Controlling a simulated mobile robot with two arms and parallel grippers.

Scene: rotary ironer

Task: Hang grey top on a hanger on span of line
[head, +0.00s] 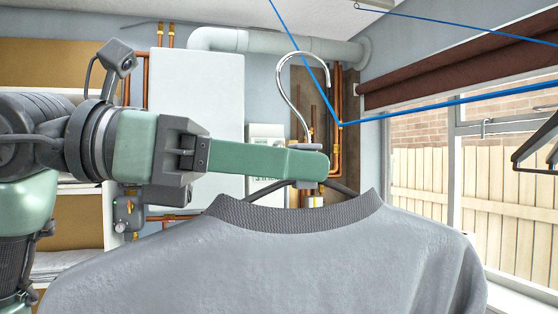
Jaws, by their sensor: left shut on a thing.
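A grey top (270,260) hangs on a hanger and fills the lower middle of the head view; its lower part is out of frame. The hanger (285,84) has a silver hook that rises above the collar and dark arms that run into the neck. My left gripper (312,168) comes in from the left and is shut on the hanger at the base of its hook. The blue line (450,101) runs from the right to a corner and then up to the left, passing close to the hook in the picture. I cannot tell whether they touch. My right gripper is not in view.
Dark hangers (538,145) hang at the right edge by the window. A second stretch of blue line (460,24) crosses the upper right. A white boiler box (196,110), copper pipes and a grey duct (270,43) are on the back wall. Wooden shelves (60,55) stand at left.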

